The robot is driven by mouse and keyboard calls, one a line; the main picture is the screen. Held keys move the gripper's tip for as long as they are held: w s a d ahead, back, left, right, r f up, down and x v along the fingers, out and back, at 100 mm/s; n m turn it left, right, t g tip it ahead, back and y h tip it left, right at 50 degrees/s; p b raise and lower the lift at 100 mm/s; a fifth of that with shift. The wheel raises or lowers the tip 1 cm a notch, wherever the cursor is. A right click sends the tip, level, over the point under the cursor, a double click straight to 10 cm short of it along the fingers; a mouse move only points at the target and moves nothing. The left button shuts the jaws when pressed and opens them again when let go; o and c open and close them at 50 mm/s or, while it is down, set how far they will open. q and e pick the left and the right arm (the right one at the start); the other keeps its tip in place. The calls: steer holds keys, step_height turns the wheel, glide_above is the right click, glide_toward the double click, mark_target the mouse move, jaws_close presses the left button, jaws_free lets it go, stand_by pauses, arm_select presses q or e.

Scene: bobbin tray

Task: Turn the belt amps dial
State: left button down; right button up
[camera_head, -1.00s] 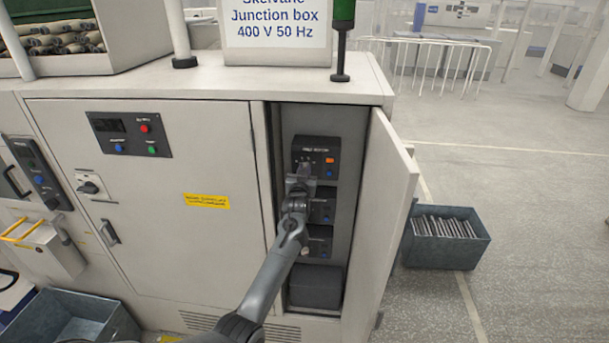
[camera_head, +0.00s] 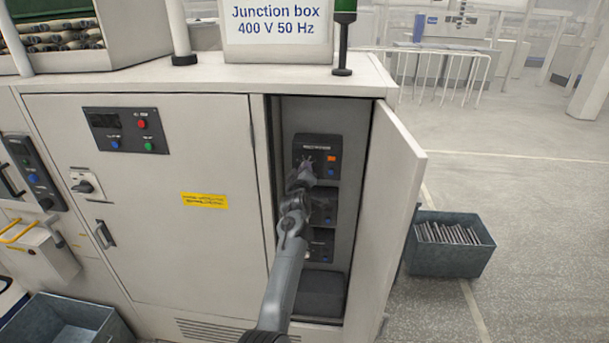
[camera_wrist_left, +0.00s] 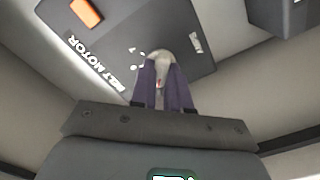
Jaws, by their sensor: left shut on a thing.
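The belt motor unit (camera_head: 318,147) is the top dark box inside the open cabinet, with an orange switch and a blue button on its right. In the left wrist view its panel (camera_wrist_left: 120,30) shows the "BELT MOTOR" lettering and white marks around a pale grey dial (camera_wrist_left: 160,58). My left gripper (camera_head: 300,170) reaches into the cabinet at this unit. In the left wrist view its two purple-grey fingers (camera_wrist_left: 161,78) are shut on the dial, one on each side. In the head view the gripper mostly hides the dial. My right gripper is not in view.
The cabinet door (camera_head: 392,215) stands open on the right of the arm. Two more dark units (camera_head: 322,205) sit below the belt motor unit, partly behind my arm. A grey bin (camera_head: 450,245) stands on the floor at right.

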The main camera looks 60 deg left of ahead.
arm_select(q)
steer(key=shift+n+b, duration=0.55)
steer(key=shift+n, duration=0.55)
steer(key=c, duration=1.1)
jaws_free()
steer(key=shift+s+d, duration=0.1)
steer(key=b+v, duration=0.2)
steer(key=v, duration=0.8)
steer(key=shift+s+d, duration=0.2)
